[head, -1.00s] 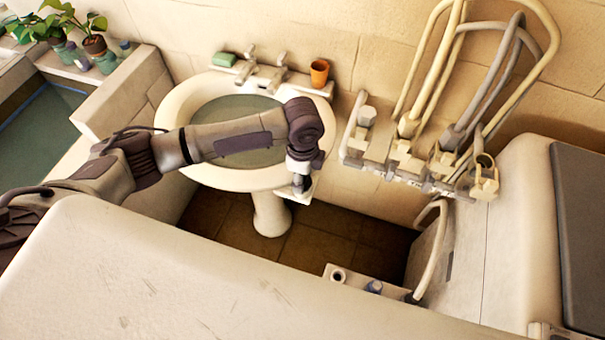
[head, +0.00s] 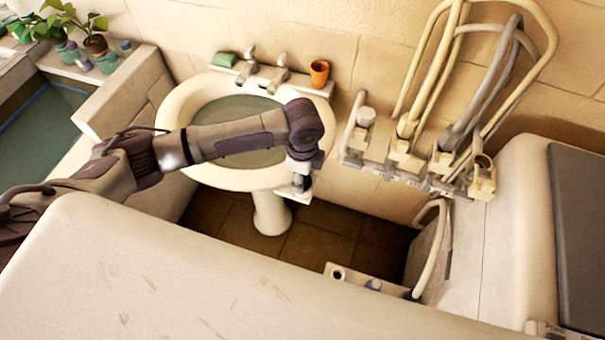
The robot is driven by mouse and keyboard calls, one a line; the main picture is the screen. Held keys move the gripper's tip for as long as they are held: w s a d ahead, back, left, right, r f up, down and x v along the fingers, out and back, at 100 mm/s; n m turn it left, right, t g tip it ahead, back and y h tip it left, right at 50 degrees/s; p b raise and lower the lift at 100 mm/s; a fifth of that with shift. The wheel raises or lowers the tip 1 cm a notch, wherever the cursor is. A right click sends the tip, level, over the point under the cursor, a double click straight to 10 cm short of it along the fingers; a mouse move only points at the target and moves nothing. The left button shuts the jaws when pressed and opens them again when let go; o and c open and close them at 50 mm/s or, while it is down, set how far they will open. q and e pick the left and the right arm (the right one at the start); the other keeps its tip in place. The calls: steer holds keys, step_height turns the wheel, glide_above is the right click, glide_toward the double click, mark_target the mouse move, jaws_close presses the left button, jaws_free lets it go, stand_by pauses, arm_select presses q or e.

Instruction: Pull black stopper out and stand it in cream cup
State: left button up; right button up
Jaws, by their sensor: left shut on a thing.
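My left arm reaches across the washbasin (head: 178,108), and my left gripper (head: 301,188) points down at the basin's front right side, over a small pale ledge (head: 303,196). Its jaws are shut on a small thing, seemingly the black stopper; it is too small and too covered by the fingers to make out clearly. I cannot pick out the cream cup with certainty. A small pale round thing with a dark opening (head: 338,274) stands on a low shelf, well below and right of my left gripper. My right gripper is out of view.
An orange cup (head: 319,74) and a green soap (head: 224,59) stand at the basin's back, beside the taps (head: 280,68). Pale hoses on a rack (head: 400,160) rise at the right. A large pale surface (head: 150,270) fills the foreground. Potted plants (head: 95,43) stand far left.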

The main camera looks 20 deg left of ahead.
arm_select(q)
steer(key=shift+f+b, duration=0.3)
steer(key=shift+f, duration=0.3)
stand_by(0.3)
steer(key=o, duration=0.9)
steer(key=shift+c, duration=0.2)
steer(key=shift+r, duration=0.1)
step_height(320, 180, up, 6)
steer(key=p, duration=0.6)
steer(key=shift+f, duration=0.2)
steer(key=shift+r+p, duration=0.85)
steer(key=shift+r, duration=1.75)
steer(key=shift+d, duration=0.1)
